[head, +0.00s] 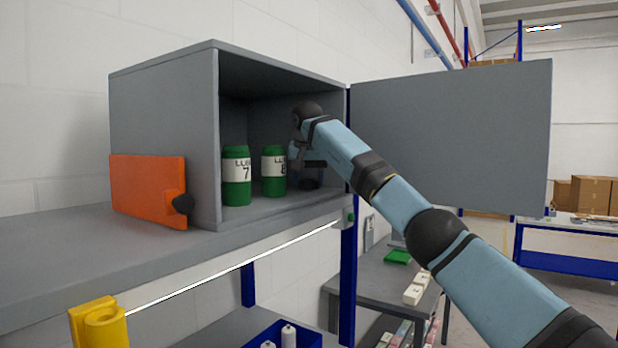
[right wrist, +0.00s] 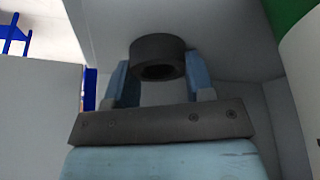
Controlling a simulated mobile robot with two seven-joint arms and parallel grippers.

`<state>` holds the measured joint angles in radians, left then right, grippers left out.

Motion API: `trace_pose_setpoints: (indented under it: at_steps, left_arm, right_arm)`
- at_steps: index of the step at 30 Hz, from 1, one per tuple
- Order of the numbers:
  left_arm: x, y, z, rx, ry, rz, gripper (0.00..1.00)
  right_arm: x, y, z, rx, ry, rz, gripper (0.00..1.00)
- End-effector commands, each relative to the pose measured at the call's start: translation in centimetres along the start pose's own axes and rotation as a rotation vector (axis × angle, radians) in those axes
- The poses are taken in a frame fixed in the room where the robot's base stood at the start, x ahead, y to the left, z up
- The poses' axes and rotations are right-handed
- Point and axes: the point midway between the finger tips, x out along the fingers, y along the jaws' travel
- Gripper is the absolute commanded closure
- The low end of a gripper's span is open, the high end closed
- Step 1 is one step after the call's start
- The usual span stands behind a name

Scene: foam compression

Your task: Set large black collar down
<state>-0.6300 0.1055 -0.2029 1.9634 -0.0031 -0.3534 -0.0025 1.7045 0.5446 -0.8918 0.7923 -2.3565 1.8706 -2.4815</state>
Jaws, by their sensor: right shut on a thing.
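The large black collar (right wrist: 157,48) is a short dark ring with a round hole. In the right wrist view it sits between the two blue fingers of my right gripper (right wrist: 159,68), which is shut on it. In the head view my right gripper (head: 307,170) is inside the grey cabinet, at its right side. A dark shape low by the gripper (head: 309,184) looks like the collar, partly hidden by my arm. It is close to the cabinet floor; I cannot tell whether it touches. My left gripper is not in view.
Two green cans (head: 237,190) (head: 273,186) stand left of my gripper in the cabinet (head: 165,120). The cabinet door (head: 455,135) is open to the right, behind my arm. An orange panel (head: 147,188) with a black knob stands at the cabinet's left front.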

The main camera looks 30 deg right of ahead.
Motion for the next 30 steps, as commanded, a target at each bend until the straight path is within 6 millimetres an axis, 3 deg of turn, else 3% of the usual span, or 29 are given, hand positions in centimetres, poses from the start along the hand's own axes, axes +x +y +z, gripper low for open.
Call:
trace_pose_setpoints:
  at_steps: [14,15,16,25,30]
  left_arm:
    - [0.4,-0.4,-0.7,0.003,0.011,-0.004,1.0]
    - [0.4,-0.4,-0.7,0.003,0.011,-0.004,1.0]
    - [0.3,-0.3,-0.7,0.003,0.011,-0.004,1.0]
    - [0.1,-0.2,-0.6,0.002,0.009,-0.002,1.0]
    - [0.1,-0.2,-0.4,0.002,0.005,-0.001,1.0]
  right_arm:
    - [0.8,0.1,0.3,0.001,0.001,0.0,0.78]
    - [0.8,0.1,0.3,0.001,0.001,-0.001,0.44]
    - [0.7,0.1,0.3,0.001,0.001,-0.001,0.4]
    - [0.6,0.0,0.3,0.001,0.001,-0.002,0.4]
    - [-1.0,-0.5,0.6,-0.002,0.004,-0.004,0.4]
